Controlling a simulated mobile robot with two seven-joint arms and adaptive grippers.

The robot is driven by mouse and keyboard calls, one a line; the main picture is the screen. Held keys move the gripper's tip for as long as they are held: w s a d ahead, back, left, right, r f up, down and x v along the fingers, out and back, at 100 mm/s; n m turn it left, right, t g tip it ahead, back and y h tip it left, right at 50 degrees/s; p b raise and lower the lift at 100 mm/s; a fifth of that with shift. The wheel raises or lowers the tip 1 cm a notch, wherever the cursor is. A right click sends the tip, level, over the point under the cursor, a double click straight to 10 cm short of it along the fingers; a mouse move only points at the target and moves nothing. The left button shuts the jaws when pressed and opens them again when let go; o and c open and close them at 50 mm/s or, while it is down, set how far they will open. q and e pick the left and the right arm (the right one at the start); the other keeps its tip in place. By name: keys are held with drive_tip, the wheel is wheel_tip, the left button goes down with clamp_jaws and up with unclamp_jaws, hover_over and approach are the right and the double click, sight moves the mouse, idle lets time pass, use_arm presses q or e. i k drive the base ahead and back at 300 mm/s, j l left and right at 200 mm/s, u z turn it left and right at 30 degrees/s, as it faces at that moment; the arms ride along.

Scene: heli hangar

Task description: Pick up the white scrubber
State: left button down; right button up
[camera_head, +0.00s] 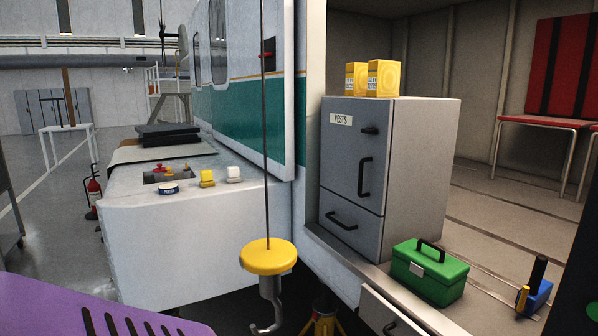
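A small white block, which looks like the white scrubber (234,173), sits on the pale counter-like surface (150,205) left of centre. It is near the right end of that surface, close to the green and white wall. A similar yellow block (207,178) stands just to its left. The white block appears upright and uncovered, with nothing touching it. Neither of my grippers shows in the head view.
A round blue and white tin (169,188) and a recess with small red and yellow items share the surface. A yellow hanging hook (268,257) is in front. A grey cabinet (385,170), green toolbox (430,272) and purple slotted object (60,308) are nearby.

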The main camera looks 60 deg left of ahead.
sight(233, 172)
drive_tip(key=u, duration=2.25)
